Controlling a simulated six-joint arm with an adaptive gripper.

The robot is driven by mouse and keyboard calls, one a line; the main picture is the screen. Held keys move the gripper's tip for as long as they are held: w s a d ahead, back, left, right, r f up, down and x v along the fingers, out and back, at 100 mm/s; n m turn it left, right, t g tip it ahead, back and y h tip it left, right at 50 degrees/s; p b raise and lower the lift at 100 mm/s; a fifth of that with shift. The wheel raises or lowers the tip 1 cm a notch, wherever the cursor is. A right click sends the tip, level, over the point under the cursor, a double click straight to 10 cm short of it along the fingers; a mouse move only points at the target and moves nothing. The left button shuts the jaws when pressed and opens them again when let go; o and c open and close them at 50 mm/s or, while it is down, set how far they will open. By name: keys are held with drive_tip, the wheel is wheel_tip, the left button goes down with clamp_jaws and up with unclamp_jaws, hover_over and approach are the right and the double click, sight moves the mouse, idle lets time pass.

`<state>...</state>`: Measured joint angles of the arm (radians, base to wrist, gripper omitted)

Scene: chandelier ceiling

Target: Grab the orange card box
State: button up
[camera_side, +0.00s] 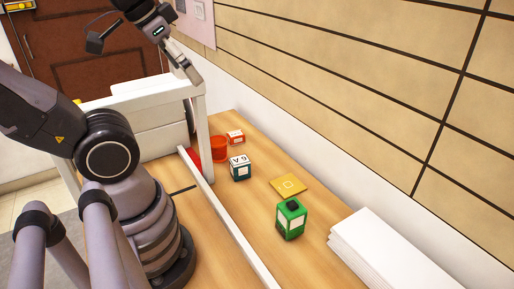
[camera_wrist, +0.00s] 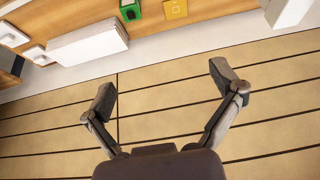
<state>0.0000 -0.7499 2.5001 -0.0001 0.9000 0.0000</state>
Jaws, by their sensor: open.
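The orange card box (camera_side: 289,186) is a flat, yellow-orange square with a pale square mark, lying on the wooden table (camera_side: 222,215) behind the green box. It also shows at the top edge of the wrist view (camera_wrist: 175,9), partly cut off. My gripper (camera_side: 190,70) is raised at the upper left of the side view, well away from the card box. In the wrist view my gripper (camera_wrist: 165,84) has its two fingers spread wide with nothing between them, facing the tan panelled wall.
A green box (camera_side: 291,219) stands close to the card box. A blue-and-white box (camera_side: 239,168), a red cup (camera_side: 219,149) and a red-and-white box (camera_side: 236,137) stand further left. A white stack (camera_side: 385,250) lies at right. A white frame (camera_side: 203,125) rises near my arm.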

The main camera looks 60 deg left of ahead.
sight(238, 137)
drive_tip(key=w+a+f+m+g+y, duration=0.4)
drive_tip(key=w+a+f+y, duration=0.15)
drive_tip(key=w+a, duration=0.3)
drive_tip(key=w+a+f+m+g+y, duration=0.4)
drive_tip(key=w+a+f, duration=0.3)
drive_tip(key=w+a, duration=0.15)
drive_tip(key=w+a+f+m+t+y, duration=0.1)
drive_tip(key=w+a+f+m, duration=0.1)
drive_tip(key=f, duration=0.5)
drive_tip(key=w+a+f+m+t+y, duration=0.1)
drive_tip(key=w+f+m, duration=0.1)
drive_tip(key=f+m, duration=0.3)
drive_tip(key=w+a+f+m+t+y, duration=0.2)
drive_tip(key=w+f+m, duration=0.1)
drive_tip(key=f, duration=0.8)
drive_tip(key=shift+a+m, duration=0.35)
drive_tip(key=shift+m, duration=0.35)
drive_tip(key=x, duration=0.7)
drive_tip(key=shift+w+f, duration=0.1)
drive_tip(key=x, duration=0.6)
drive_tip(key=shift+w+a, duration=0.1)
drive_tip(key=shift+a, duration=0.1)
drive_tip(key=shift+c, duration=0.2)
